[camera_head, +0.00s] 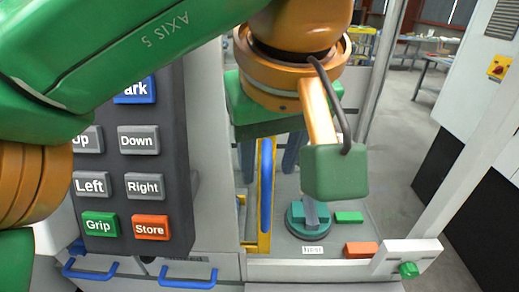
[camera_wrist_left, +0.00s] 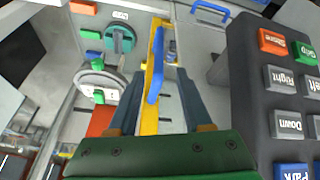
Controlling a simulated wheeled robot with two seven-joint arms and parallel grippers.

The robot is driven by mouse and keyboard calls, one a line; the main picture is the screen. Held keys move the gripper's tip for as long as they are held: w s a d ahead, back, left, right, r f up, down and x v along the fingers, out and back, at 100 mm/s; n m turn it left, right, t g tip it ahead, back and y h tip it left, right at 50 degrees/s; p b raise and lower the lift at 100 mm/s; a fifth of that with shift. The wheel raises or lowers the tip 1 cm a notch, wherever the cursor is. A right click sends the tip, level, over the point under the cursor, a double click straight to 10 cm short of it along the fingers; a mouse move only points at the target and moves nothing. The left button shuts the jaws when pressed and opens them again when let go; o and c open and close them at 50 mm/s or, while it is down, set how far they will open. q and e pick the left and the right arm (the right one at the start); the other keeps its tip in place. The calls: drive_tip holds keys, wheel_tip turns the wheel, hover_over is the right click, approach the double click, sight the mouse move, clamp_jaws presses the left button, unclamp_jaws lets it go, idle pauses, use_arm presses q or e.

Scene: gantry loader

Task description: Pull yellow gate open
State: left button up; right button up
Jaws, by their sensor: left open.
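The yellow gate (camera_head: 251,246) is a narrow yellow frame with a long upright blue handle (camera_head: 266,185), behind the left gripper in the head view. In the left wrist view, the gate (camera_wrist_left: 149,122) and its blue handle (camera_wrist_left: 155,78) lie between the two fingers. My left gripper (camera_head: 268,165) has a green body and blue-grey fingers. Its fingers are spread, one on each side of the handle in the left wrist view (camera_wrist_left: 160,78). I cannot tell whether either finger touches the handle. My right gripper is not in view.
A dark button panel (camera_head: 180,200) stands close on the left. Blue rail handles (camera_head: 188,279) sit below it. A round teal fixture (camera_head: 308,222), a green block (camera_head: 349,217) and an orange block (camera_head: 361,249) are to the gate's right. Open floor (camera_head: 403,130) lies farther right.

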sight(268, 183)
use_arm(q)
drive_tip(key=shift+w+f+m, duration=0.15)
drive_tip(key=shift+f+m, duration=0.05)
drive_tip(key=shift+m, duration=0.4)
drive_tip(key=b+x, duration=0.1)
drive_tip(key=x, duration=0.5)
drive_tip(key=shift+w+f, duration=0.1)
drive_tip(key=shift+f, duration=0.25)
clamp_jaws()
drive_tip(key=shift+r, duration=0.1)
idle(0.4)
